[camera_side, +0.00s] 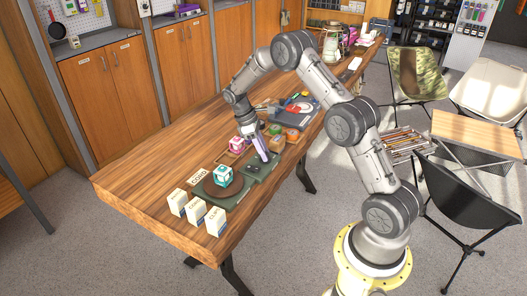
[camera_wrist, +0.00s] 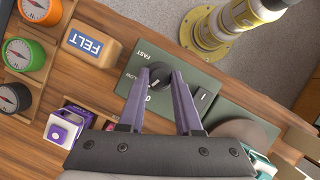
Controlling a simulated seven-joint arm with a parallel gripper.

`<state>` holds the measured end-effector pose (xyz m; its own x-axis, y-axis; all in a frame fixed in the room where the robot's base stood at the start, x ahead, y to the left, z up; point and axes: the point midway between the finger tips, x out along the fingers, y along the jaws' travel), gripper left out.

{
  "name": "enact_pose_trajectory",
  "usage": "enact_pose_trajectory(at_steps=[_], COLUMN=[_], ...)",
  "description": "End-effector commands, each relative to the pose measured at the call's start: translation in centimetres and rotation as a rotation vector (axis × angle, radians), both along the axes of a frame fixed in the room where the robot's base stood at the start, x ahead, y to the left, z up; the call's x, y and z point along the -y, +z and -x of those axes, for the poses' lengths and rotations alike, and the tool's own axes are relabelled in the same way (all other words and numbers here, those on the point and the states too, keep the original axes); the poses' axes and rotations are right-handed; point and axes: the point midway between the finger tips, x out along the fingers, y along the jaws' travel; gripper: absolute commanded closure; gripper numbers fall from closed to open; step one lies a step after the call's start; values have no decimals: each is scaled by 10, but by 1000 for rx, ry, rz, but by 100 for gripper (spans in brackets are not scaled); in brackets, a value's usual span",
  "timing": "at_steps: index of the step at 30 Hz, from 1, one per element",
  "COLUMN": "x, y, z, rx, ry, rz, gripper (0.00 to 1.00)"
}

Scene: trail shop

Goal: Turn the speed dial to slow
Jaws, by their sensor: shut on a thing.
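The speed dial (camera_wrist: 160,76) is a dark round knob on a green control panel (camera_wrist: 128,88) in the wrist view. The panel has white lettering FAST, SLOW and 0 beside the knob. My gripper (camera_wrist: 160,73) has its two purple fingers on either side of the dial, shut on it. The dial's pointer setting is not clear. In the side view my gripper (camera_side: 263,154) reaches down to the green panel (camera_side: 251,172) on the wooden bench, and its fingers hide the dial.
A brown turntable (camera_side: 208,190) bears a teal-and-white cube (camera_side: 223,176). Several white boxes (camera_side: 195,211) stand at the bench's near end. A small switch (camera_wrist: 203,97) is beside the dial.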

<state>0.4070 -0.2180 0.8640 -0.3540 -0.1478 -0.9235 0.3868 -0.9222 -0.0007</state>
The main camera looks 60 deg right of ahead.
Motion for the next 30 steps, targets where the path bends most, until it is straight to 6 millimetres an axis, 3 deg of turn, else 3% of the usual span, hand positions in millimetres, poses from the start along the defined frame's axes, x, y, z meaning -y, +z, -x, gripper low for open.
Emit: enact_pose_trajectory(at_steps=[15, 30], x=[3, 4], y=[1, 2], z=[-2, -2], rx=[5, 7], ry=[-454, -650], rz=[-1, 0], gripper=[100, 100])
